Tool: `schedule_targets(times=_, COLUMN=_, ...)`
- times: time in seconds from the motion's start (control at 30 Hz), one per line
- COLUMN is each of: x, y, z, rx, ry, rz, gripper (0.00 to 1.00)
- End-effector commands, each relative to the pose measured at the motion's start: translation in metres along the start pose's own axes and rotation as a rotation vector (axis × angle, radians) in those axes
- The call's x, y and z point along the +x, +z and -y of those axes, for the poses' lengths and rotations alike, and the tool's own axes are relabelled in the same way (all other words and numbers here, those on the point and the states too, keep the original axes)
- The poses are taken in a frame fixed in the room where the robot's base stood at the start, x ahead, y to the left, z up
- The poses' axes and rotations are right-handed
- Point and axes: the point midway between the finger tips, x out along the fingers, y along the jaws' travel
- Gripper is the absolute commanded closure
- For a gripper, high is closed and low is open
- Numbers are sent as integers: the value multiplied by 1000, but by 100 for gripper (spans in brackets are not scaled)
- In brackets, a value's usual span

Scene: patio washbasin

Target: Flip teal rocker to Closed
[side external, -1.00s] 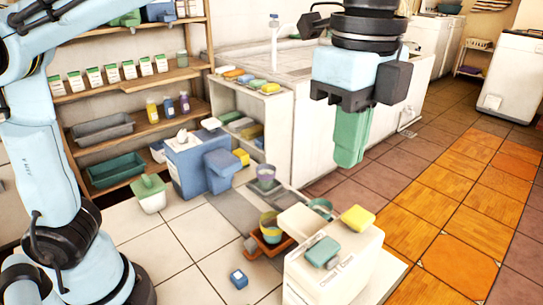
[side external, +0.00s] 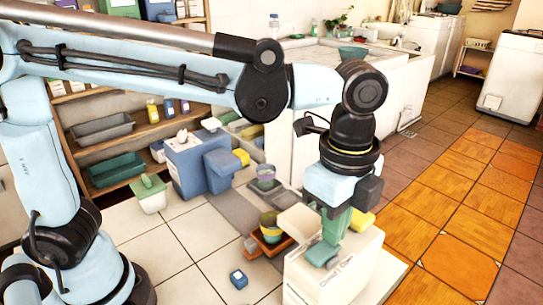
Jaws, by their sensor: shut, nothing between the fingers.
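The teal rocker (side external: 321,255) sits on the top of a cream box (side external: 350,270) at the lower middle of the side view. Small lettering on the box's front edge is too small to read. My gripper (side external: 334,238), with green fingers, points down right over the box. Its fingers are shut and empty. The fingertips are at the back right of the teal rocker and overlap it in the picture. I cannot tell whether they touch it. The rocker's far part is hidden by the fingers, and its tilt is hard to tell.
A yellow block (side external: 363,221) is on the same box, partly behind my gripper. A cream raised piece (side external: 299,222) stands at its left. An orange tray (side external: 270,246) with pots is left of the box.

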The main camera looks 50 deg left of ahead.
Motion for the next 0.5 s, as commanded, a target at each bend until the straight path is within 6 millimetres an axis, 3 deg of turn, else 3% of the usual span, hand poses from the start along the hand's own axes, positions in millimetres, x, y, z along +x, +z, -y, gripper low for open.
schedule_targets(times=0.5, x=7, y=0, z=1, rx=0, ry=0, rz=0, gripper=100)
